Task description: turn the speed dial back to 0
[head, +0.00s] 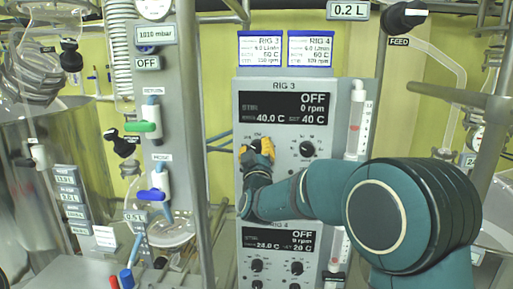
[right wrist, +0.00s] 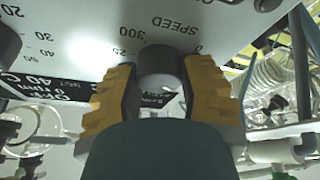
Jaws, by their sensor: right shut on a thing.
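The RIG 3 panel (head: 284,166) is a grey upright box with a black display (head: 284,107) that reads STIR, OFF and 0 rpm. My right gripper (head: 259,150) is at the left knob of this panel, and its orange fingers cover that knob in the head view. In the right wrist view the dark round speed dial (right wrist: 161,66) sits between the two orange fingers, with the word SPEED and a number scale on the panel beside it. The gripper is shut on the dial. The dial's pointer mark is hard to make out. My left gripper is not in view.
A second knob (head: 307,149) is right of the gripper on the same panel. The RIG 4 panel (head: 279,250) is below. A grey post with a green-handled valve (head: 143,127) and a blue-handled valve (head: 152,194) stands to the left. Glassware is at both sides.

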